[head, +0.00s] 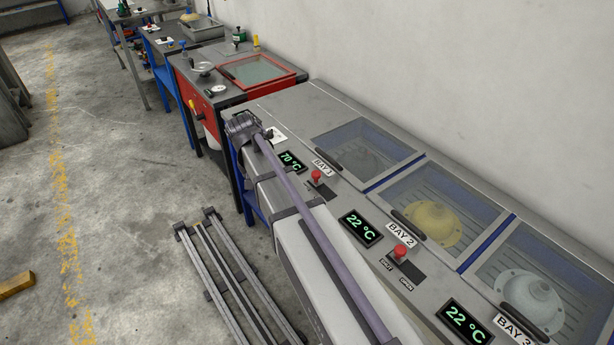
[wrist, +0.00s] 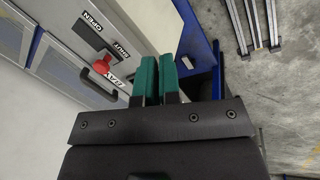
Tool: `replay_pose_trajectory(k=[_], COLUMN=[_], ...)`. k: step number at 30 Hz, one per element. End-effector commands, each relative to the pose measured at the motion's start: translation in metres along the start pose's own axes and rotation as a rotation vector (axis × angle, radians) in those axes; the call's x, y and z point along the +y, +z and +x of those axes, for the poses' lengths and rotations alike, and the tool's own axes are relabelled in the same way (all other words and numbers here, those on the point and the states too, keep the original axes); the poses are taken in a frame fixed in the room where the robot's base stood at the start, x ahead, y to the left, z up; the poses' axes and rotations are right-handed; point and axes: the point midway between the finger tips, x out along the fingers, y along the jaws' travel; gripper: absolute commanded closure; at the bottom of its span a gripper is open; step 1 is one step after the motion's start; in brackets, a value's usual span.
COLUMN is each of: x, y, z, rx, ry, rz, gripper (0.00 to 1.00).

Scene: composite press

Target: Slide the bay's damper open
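The press has red damper knobs on dark slots. Bay 1's knob (head: 316,176) stands near the 70 °C display; my arm crosses in front of the panel there. Bay 2's knob (head: 400,252) stands at the SHUT end of its slot. In the wrist view one red damper knob (wrist: 101,66) shows left of my fingers, beside the SHUT label (wrist: 121,48), with the OPEN label (wrist: 93,21) beyond; its bay number is not readable. My gripper (wrist: 157,78) has its green fingers together, holds nothing and is apart from the knob. In the head view its fingertips are hidden.
Glass lids with black handles cover the bays; a handle (wrist: 98,90) lies close to the knob in the wrist view. A red-framed machine (head: 262,72) stands beyond the press. Metal rails (head: 235,275) lie on the floor at left. A wall runs behind the press.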

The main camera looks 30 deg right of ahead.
Motion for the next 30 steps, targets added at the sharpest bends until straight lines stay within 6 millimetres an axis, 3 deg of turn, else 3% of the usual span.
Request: replay_pose_trajectory(k=[1,3,6,12,22,26,30], x=[0.004,0.019,0.034,0.044,0.044,0.047,0.056], y=[-0.058,-0.107,-0.137,-0.131,-0.131,-0.129,-0.126], z=[0.009,0.008,-0.003,-0.008,-0.005,0.01,0.038], rx=[-0.009,-0.002,0.041,0.089,0.091,0.09,0.09], ry=[0.08,0.208,0.34,0.407,0.404,0.403,0.403], rz=[0.145,0.392,0.682,0.937,0.947,0.946,0.947], gripper=[1.0,1.0,1.0,1.0,1.0,1.0,1.0])
